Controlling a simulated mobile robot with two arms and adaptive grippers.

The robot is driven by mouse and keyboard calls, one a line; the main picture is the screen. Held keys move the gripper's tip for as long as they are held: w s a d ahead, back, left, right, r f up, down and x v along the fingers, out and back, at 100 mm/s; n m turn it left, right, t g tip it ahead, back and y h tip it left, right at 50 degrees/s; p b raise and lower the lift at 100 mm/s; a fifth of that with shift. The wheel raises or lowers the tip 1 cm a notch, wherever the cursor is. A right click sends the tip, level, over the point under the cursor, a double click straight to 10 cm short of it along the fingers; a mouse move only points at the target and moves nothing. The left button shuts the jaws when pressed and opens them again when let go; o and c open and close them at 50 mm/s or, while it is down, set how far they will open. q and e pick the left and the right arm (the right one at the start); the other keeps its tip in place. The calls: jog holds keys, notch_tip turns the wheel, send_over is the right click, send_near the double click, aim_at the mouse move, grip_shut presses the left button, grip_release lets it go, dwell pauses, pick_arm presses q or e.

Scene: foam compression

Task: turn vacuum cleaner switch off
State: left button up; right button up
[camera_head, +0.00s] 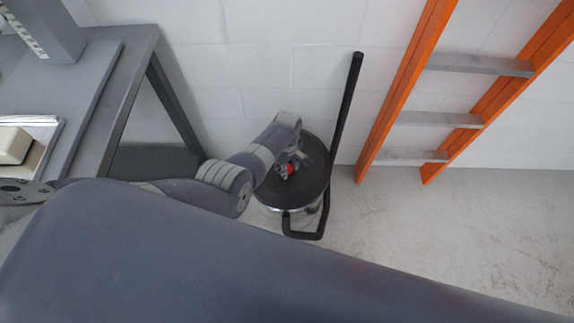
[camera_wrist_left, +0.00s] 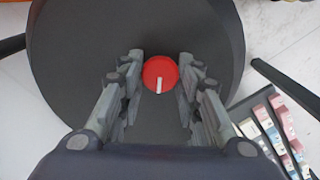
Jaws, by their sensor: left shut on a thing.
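The vacuum cleaner (camera_head: 318,180) stands on the floor by the wall, with a dark round lid and a shiny metal body. Its red switch (camera_wrist_left: 160,75) is a round knob on the lid with a white mark pointing toward the bottom of the left wrist view. The switch also shows small in the head view (camera_head: 289,169). My left gripper (camera_wrist_left: 160,80) reaches down over the lid, its two fingers on either side of the switch and closed on it. The finger contact is hard to see in the wrist view. My right gripper is not in view.
An orange ladder (camera_head: 398,90) leans on the wall right of the vacuum cleaner. A grey table (camera_head: 120,75) stands at the left. A black tube (camera_head: 345,105) rises beside the lid. The floor at the right is clear.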

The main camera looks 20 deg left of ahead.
pick_arm(q)
jog(key=o, duration=1.1)
jog(key=shift+r, duration=0.15)
notch_tip(320, 180, up, 12)
jog(key=shift+f, duration=0.15)
dwell(0.4)
